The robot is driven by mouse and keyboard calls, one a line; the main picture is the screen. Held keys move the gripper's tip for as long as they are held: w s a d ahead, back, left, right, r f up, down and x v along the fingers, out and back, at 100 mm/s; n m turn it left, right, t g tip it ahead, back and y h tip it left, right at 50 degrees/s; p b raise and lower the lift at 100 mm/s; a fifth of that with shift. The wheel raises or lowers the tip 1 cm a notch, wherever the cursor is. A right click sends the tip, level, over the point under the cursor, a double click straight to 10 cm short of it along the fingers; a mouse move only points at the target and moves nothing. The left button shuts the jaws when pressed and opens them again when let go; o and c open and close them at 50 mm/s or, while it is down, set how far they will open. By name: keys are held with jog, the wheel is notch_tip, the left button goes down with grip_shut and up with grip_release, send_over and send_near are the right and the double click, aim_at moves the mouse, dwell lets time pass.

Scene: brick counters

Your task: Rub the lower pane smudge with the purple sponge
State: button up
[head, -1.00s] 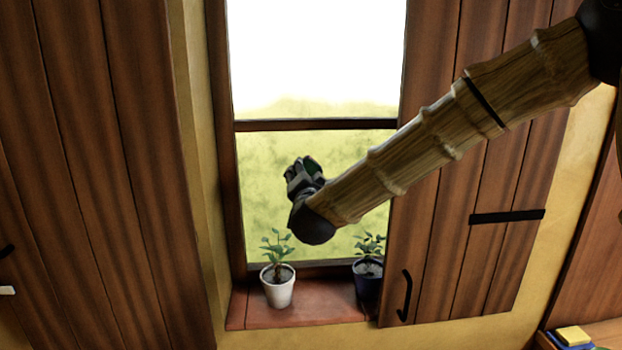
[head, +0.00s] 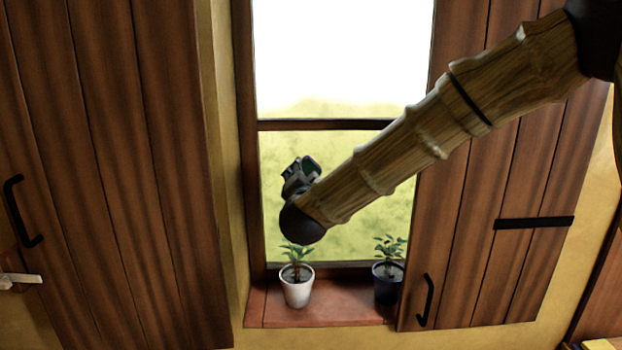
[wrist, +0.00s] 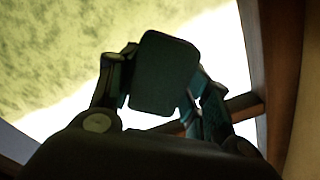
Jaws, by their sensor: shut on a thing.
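My gripper (head: 302,172) is in front of the left part of the lower pane (head: 360,155). In the wrist view my gripper (wrist: 158,88) is shut on a dark, rounded block (wrist: 165,73), probably the sponge. The block looks dark green-teal in the shade, and no purple shows on it. In the head view the block (head: 310,164) is a small greenish patch between the fingers. I cannot tell whether the block touches the glass.
A white pot (head: 297,293) and a dark blue pot (head: 387,286), each with a plant, stand on the reddish sill (head: 345,316). Wooden shutters stand on the left (head: 120,180) and right (head: 465,265). A dark crossbar (head: 325,125) divides the panes.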

jog(key=shift+a, duration=0.3)
jog(key=shift+s, duration=0.1)
jog(key=shift+s+b, duration=0.55)
jog(key=shift+s, duration=2.4)
jog(key=s, duration=0.3)
jog(key=shift+b, duration=0.35)
jog(key=shift+d, duration=0.1)
